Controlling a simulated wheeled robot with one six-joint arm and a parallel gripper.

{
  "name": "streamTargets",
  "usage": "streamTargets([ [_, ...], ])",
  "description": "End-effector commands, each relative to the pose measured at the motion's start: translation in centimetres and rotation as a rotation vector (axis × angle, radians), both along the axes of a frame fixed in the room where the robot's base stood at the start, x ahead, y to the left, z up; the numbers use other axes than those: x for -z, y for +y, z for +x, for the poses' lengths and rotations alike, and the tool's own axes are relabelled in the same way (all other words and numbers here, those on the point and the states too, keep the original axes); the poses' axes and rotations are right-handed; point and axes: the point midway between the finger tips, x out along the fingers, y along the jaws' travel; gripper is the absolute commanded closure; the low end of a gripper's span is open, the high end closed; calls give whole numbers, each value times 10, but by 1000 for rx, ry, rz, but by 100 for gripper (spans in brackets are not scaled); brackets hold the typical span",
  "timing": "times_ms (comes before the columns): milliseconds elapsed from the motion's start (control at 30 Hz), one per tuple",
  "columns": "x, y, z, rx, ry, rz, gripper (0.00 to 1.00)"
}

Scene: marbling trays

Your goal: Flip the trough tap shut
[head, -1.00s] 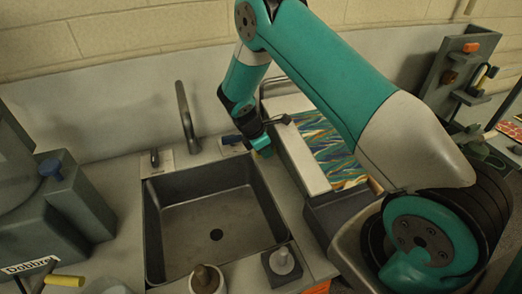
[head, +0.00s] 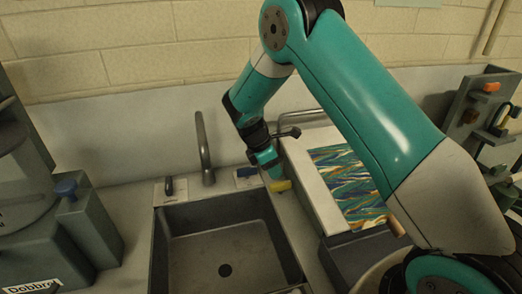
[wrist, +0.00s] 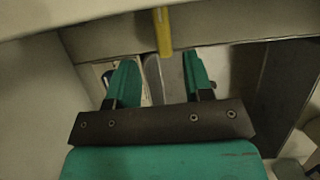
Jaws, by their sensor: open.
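A yellow lever (head: 280,186) sticks out at the left side of the trough (head: 316,182), which holds streaked marbled colour; I take it as the trough tap. My gripper (head: 273,171) is open and empty, close behind and above the lever in the head view. In the wrist view the lever (wrist: 163,32) stands upright in the picture, ahead of the gap between my two green fingertips (wrist: 158,65). The fingers appear apart from it. The lever's pivot is hard to make out.
A grey machine (head: 75,235) stands at the left.

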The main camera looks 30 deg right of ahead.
Motion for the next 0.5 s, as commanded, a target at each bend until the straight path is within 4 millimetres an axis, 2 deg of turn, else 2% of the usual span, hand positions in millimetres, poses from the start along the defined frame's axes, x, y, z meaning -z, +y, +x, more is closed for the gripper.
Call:
streamTargets([
  [100, -27, 13, 4, -5, -6, 1, 53],
  [300, -65, 28, 7, -2, -6, 0, 53],
  [500, -84, 35, 8, -2, -3, -2, 53],
])
